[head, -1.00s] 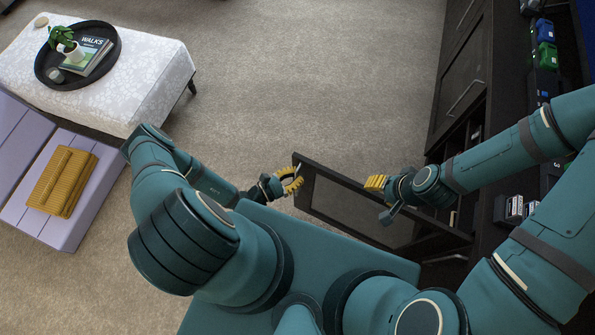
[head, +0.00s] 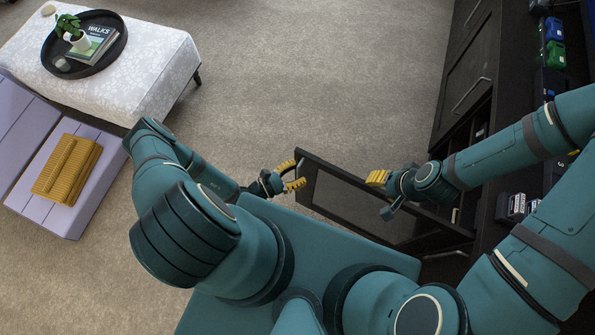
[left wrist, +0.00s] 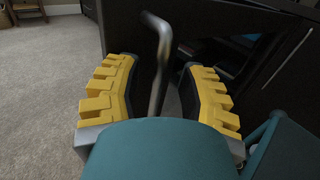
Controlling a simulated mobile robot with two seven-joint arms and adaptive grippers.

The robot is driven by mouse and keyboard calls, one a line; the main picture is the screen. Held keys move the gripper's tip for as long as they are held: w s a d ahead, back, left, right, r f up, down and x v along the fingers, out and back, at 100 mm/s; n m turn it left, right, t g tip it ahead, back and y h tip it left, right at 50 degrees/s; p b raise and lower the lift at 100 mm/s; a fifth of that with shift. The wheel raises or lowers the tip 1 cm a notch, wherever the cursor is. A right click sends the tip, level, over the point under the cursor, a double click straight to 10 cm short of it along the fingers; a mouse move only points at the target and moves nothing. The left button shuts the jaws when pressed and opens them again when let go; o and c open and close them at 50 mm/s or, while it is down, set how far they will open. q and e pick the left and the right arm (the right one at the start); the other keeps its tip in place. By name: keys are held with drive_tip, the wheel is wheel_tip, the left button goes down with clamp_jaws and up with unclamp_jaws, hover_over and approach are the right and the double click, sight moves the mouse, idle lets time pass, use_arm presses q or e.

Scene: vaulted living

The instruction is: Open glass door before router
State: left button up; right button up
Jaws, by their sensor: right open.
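The glass door (head: 347,201) stands swung out from the dark cabinet, a dark frame around a greyish pane. In the left wrist view the metal door handle (left wrist: 158,62) rises between the yellow fingers of my left gripper (left wrist: 160,95), which are spread apart. In the head view my left gripper (head: 297,177) is open at the door's free edge. My right gripper (head: 378,178) is open near the middle of the door's top edge; I cannot tell whether it touches the door. I cannot make out the router.
The dark cabinet (head: 466,75) runs along the right, with small items on its top. A white patterned ottoman (head: 150,70) with a black tray (head: 47,58) and a lilac bench (head: 85,200) with a mustard cloth (head: 68,168) stand left. Carpet between is clear.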

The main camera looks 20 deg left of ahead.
use_arm(q)
drive_tip(key=shift+s, duration=0.1)
drive_tip(key=v, duration=1.2)
drive_tip(key=shift+d, duration=0.1)
